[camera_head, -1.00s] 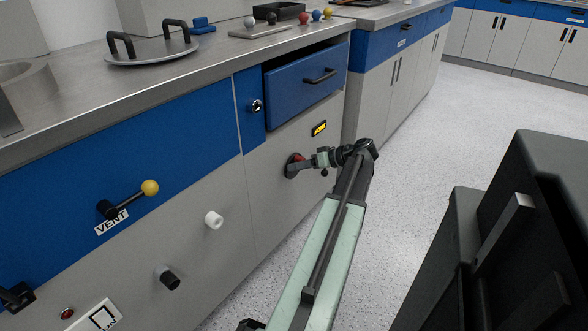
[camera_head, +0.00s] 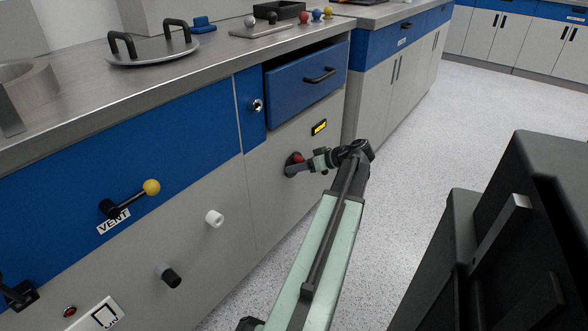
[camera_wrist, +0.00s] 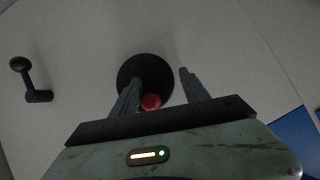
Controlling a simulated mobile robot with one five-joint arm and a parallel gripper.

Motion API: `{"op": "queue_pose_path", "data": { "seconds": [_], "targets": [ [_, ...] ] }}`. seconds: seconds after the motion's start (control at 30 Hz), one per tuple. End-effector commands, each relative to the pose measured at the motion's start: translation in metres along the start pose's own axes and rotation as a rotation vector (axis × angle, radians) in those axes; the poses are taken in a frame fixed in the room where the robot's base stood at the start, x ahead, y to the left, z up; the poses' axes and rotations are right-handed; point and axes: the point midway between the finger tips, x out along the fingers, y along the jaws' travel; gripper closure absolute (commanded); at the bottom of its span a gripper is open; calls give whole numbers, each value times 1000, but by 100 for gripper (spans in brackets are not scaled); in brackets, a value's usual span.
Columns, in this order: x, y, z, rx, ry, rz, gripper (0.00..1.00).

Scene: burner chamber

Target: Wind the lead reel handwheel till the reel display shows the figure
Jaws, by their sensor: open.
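The handwheel is a round black disc (camera_wrist: 146,72) with a red knob (camera_wrist: 151,101) in the wrist view. In the head view its red knob (camera_head: 297,158) shows on the grey front panel, with the disc partly hidden by my gripper. My gripper (camera_head: 303,165) is at the wheel. In the wrist view my gripper (camera_wrist: 158,84) is open, with the red knob between its fingers, close to the left one. Whether a finger touches the knob I cannot tell. The reel display (camera_head: 319,127) is a small lit yellow panel above the wheel; its figure is too small to read.
A blue drawer (camera_head: 305,80) stands slightly out above the display. A yellow-tipped vent lever (camera_head: 151,187), a white knob (camera_head: 214,218) and a black knob (camera_head: 169,276) stick out to the left. A black crank (camera_wrist: 31,80) shows in the wrist view. Floor (camera_head: 430,150) is clear to the right.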

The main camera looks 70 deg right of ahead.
Motion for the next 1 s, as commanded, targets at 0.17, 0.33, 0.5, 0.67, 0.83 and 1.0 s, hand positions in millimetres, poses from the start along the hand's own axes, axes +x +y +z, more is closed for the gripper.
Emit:
{"op": "queue_pose_path", "data": {
  "seconds": [0.17,0.33,0.5,0.67,0.83,1.0],
  "targets": [
    [4,1,-7,-7,15,1,32],
    [2,1,-6,-6,15,1,32],
    [-9,2,2,-4,15,2,9],
    [-24,2,11,-3,13,3,9],
    [-38,2,21,-1,11,3,9],
    [-49,2,28,-1,10,3,9]
  ]
}}
